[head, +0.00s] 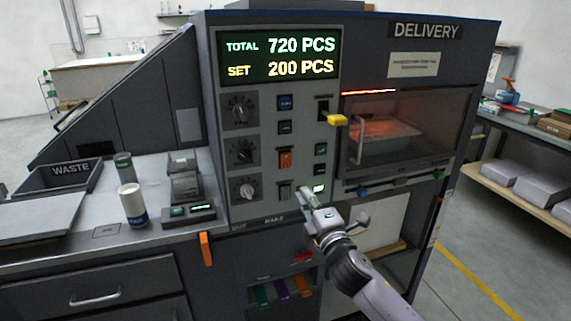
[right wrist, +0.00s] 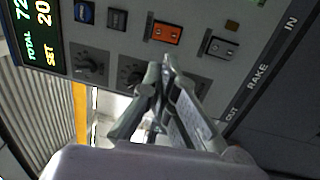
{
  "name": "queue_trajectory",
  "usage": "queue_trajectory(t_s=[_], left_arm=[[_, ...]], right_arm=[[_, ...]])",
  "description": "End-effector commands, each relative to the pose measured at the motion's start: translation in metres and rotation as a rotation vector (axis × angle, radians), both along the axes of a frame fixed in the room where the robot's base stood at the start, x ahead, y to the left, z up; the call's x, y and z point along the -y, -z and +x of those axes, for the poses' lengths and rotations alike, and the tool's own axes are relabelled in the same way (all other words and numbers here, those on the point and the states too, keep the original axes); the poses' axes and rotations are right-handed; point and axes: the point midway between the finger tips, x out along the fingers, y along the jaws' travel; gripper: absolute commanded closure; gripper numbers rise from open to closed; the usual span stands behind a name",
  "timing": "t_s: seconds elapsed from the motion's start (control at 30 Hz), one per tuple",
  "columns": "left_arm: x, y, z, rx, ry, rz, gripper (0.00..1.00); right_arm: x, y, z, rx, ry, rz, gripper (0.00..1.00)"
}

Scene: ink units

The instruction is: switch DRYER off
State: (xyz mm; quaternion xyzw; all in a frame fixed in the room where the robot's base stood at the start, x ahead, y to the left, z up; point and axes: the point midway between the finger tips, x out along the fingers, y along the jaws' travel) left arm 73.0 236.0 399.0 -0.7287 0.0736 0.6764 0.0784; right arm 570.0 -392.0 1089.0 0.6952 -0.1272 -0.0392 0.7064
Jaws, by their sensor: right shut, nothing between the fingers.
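The control panel (head: 270,140) is on the front of the dark machine. No label reading DRYER is legible, so I cannot tell which control carries that name. The panel holds an orange rocker switch (head: 285,160), a grey rocker switch (head: 285,190), a lever with a yellow handle (head: 337,120) and three round knobs. The right wrist view shows the orange switch (right wrist: 166,33) and the grey switch (right wrist: 222,47) too. My right gripper (head: 307,194) is shut and empty in front of the panel's lower right; its fingertips also show in the right wrist view (right wrist: 162,66). My left gripper is out of view.
A display (head: 279,56) reads TOTAL 720 PCS, SET 200 PCS. An orange glow shows behind the delivery window (head: 405,130). A white-lidded jar (head: 131,205) and a small scale-like device (head: 187,212) stand on the left counter. An orange handle (head: 206,248) juts from its front edge.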

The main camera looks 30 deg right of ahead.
Motion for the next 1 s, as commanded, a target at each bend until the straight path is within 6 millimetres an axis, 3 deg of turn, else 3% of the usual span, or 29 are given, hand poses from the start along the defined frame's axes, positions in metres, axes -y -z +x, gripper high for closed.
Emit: queue_trajectory(t_s=[0.23,0.43,0.7,1.0], left_arm=[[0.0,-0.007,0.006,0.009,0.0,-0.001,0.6],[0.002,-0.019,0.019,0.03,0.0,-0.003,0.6],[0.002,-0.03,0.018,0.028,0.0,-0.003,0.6],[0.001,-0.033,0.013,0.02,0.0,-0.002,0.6]], right_arm=[[0.005,-0.005,0.022,0.0,0.001,0.002,1.0],[0.016,-0.011,0.063,0.001,0.002,0.003,1.0],[0.026,-0.016,0.111,0.0,0.001,0.003,1.0],[0.032,-0.017,0.134,0.0,0.0,0.003,1.0]])
